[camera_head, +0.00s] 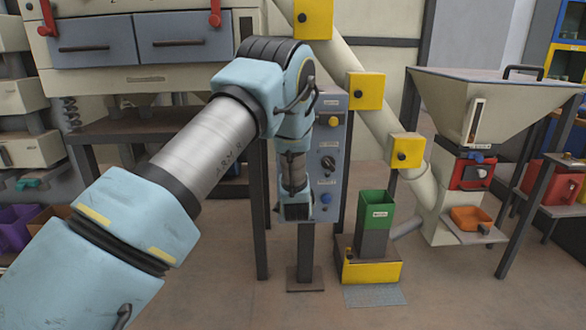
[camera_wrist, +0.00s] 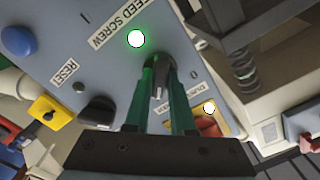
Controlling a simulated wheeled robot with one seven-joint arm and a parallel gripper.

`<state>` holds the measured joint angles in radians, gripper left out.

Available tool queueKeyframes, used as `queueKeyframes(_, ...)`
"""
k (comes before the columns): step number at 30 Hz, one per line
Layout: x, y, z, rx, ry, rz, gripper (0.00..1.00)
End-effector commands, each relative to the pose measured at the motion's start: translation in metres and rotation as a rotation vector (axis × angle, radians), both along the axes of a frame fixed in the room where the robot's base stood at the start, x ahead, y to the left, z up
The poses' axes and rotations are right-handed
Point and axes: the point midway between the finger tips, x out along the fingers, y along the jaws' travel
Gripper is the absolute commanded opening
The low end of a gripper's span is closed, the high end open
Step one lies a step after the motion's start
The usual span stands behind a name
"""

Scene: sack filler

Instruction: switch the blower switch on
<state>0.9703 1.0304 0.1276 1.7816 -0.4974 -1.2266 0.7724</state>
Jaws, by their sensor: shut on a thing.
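The control panel (camera_head: 330,140) is a blue-grey plate on a post, partly covered by my arm in the head view. In the wrist view the panel (camera_wrist: 80,50) fills the upper left and centre. My gripper (camera_wrist: 165,88) is close against it. Its two green fingers are shut on a small grey switch lever (camera_wrist: 159,91). The fingers hide part of the lever, and no blower label can be read, so I cannot tell from the lettering which switch it is. In the head view my gripper's fingertips are hidden.
A lit green lamp (camera_wrist: 136,39) by the FEED SCREW label, a black knob (camera_wrist: 98,111) and a blue button (camera_wrist: 17,41) are near my fingers. A red button (camera_wrist: 208,126) is to their right. A green chute (camera_head: 376,206) and hopper (camera_head: 480,95) stand right of the panel.

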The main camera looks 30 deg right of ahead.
Motion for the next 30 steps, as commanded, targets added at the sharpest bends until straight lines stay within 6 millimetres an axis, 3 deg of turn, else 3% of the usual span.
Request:
queueKeyframes(1, 0.000, 0.001, -0.002, 0.005, 0.003, 0.001, 0.00)
queueKeyframes(2, 0.000, 0.001, -0.002, 0.005, 0.003, 0.001, 0.24)
queueKeyframes(10, 0.000, 0.001, -0.001, 0.002, 0.002, 0.001, 0.53)
queueKeyframes(20, -0.006, 0.002, 0.000, 0.001, 0.002, -0.001, 0.53)
queueKeyframes(30, -0.061, 0.028, -0.001, 0.004, 0.003, -0.002, 0.53)
